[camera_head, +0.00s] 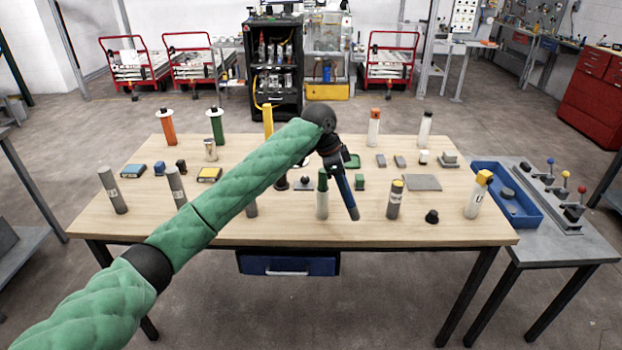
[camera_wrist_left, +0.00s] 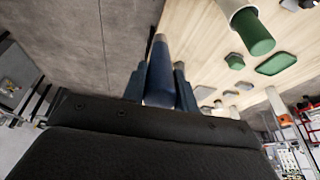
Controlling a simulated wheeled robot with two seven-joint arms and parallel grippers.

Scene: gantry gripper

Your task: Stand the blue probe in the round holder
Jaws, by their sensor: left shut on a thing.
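My left gripper (camera_head: 337,168) is shut on the blue probe (camera_head: 348,197). The probe hangs tilted below the gripper near the table's front, its lower end to the right of a white cylinder with a green top (camera_head: 322,200). In the left wrist view the probe (camera_wrist_left: 159,72) sits between the two fingers, its narrow end pointing away. I cannot tell for sure which thing is the round holder; a small dark round piece (camera_head: 432,216) stands at the front right of the table. My right gripper is not in view.
The wooden table (camera_head: 300,229) carries several upright cylinders and small blocks. A grey cylinder with a yellow-banded top (camera_head: 395,200) and a flat grey plate (camera_head: 423,182) are right of the probe. A blue tray (camera_head: 536,218) lies on the side table. My left arm crosses the table's left half.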

